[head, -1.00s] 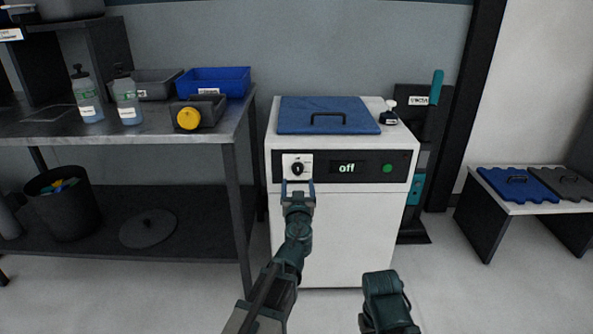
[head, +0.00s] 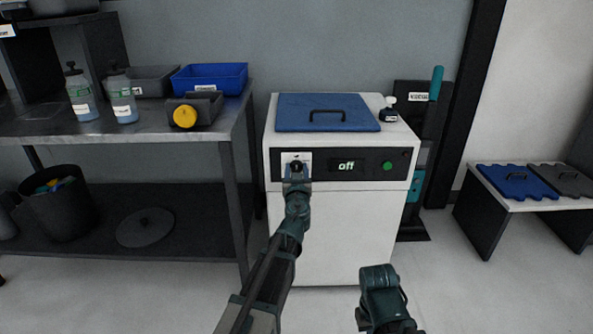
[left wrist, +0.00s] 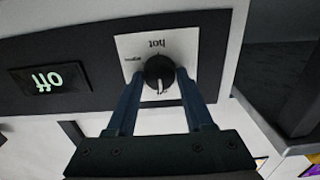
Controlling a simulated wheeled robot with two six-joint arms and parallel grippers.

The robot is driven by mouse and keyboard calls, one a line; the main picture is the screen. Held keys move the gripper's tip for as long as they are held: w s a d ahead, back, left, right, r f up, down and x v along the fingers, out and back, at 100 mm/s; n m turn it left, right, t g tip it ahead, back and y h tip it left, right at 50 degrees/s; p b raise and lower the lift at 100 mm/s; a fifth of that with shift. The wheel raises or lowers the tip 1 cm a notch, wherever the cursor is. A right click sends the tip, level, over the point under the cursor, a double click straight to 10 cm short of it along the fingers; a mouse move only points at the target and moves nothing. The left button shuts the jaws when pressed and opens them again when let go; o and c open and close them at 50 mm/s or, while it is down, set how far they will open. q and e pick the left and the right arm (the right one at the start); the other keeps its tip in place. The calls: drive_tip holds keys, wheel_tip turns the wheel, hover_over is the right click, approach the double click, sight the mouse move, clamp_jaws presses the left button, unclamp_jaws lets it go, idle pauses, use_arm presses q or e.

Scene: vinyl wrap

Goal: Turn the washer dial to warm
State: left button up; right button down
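The white washer (head: 340,235) has a black front panel with a round black dial (left wrist: 159,70) on a white plate. The left wrist view shows the panel upside down. The dial's white mark points down in that view, towards the "off" label, and "hot" is on the opposite side. A small label at the side is too blurred to read. The display (head: 346,166) reads "off". My left gripper (head: 297,171) is at the dial, its open fingers on either side of it; I cannot tell whether they touch it. Part of my right arm shows at the bottom, without its fingers.
A blue lid (head: 328,103) with a black handle and a small bottle (head: 389,110) are on the washer's top. A green button (head: 388,165) is right of the display. A metal workbench (head: 150,130) with bottles and bins stands left. A low bench (head: 520,203) stands right.

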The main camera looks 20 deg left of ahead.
use_arm(q)
clamp_jaws()
drive_tip(key=shift+m, duration=0.3)
drive_tip(key=m, duration=0.4)
drive_tip(key=shift+d+m, duration=0.1)
drive_tip(key=shift+m, duration=0.2)
drive_tip(key=m, duration=0.5)
drive_tip(key=shift+d+f, duration=0.1)
drive_tip(key=m, duration=0.6)
drive_tip(key=shift+f+m, duration=0.1)
drive_tip(key=shift+m, duration=0.3)
drive_tip(key=m, duration=0.6)
drive_tip(key=shift+f+m+b, duration=0.1)
drive_tip(key=shift+m+b, duration=0.2)
